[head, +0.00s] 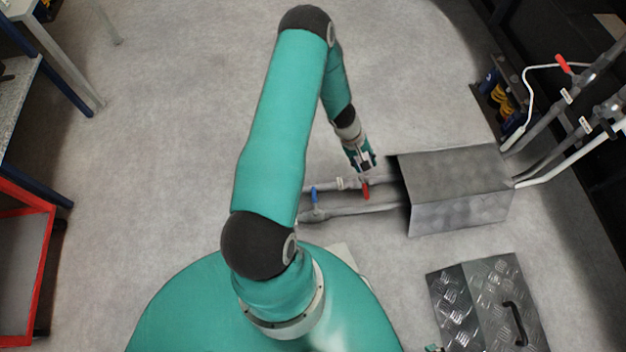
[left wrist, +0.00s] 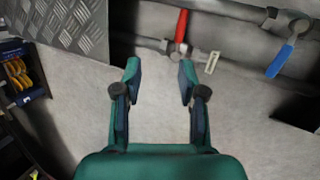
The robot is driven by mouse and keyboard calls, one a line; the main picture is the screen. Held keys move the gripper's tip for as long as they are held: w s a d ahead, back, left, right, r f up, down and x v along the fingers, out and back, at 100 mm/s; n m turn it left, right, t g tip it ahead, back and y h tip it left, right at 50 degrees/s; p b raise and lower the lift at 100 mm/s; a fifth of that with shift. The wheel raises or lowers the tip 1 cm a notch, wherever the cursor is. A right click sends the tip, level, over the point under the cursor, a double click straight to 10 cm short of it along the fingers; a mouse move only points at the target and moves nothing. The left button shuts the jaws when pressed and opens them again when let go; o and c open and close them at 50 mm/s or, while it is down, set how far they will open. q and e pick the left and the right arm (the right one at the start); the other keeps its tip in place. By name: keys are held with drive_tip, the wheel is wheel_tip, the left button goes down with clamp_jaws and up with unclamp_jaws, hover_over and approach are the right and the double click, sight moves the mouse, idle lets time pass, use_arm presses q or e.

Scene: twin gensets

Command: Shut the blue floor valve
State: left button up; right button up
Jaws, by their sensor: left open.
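The blue floor valve handle (head: 314,194) sits on the nearer of two grey floor pipes, left of the metal cover. It points across its pipe; in the left wrist view the blue handle (left wrist: 280,61) slants down-left at the upper right. My left gripper (head: 364,165) is beyond the pipes, up and right of the blue handle and close to a red valve handle (head: 365,190). In the left wrist view the left gripper (left wrist: 159,76) is open and empty, with the red handle (left wrist: 181,27) ahead of it. A small teal tip (head: 433,348) at the bottom edge may be my right gripper.
The metal cover (head: 455,165) stands over the pipes at right. A checker-plate box (head: 490,305) with a black handle is nearer. Wall pipes with another red handle (head: 562,63) rise at far right. A red frame (head: 25,200) stands left. The floor (head: 170,110) between is clear.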

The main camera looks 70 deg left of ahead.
use_arm(q)
drive_tip(key=s+a+r+m+g+h, duration=0.1)
drive_tip(key=s+a+g, duration=0.1)
drive_tip(key=s+a, duration=0.45)
drive_tip(key=s+a+m+g+h, duration=0.1)
drive_tip(key=s+a, duration=0.3)
drive_tip(key=s, duration=0.6)
drive_tip(key=b+x, duration=0.4)
drive_tip(key=x, duration=1.2)
drive_tip(key=shift+w+d+b, duration=0.15)
drive_tip(key=shift+b, duration=0.15)
clamp_jaws()
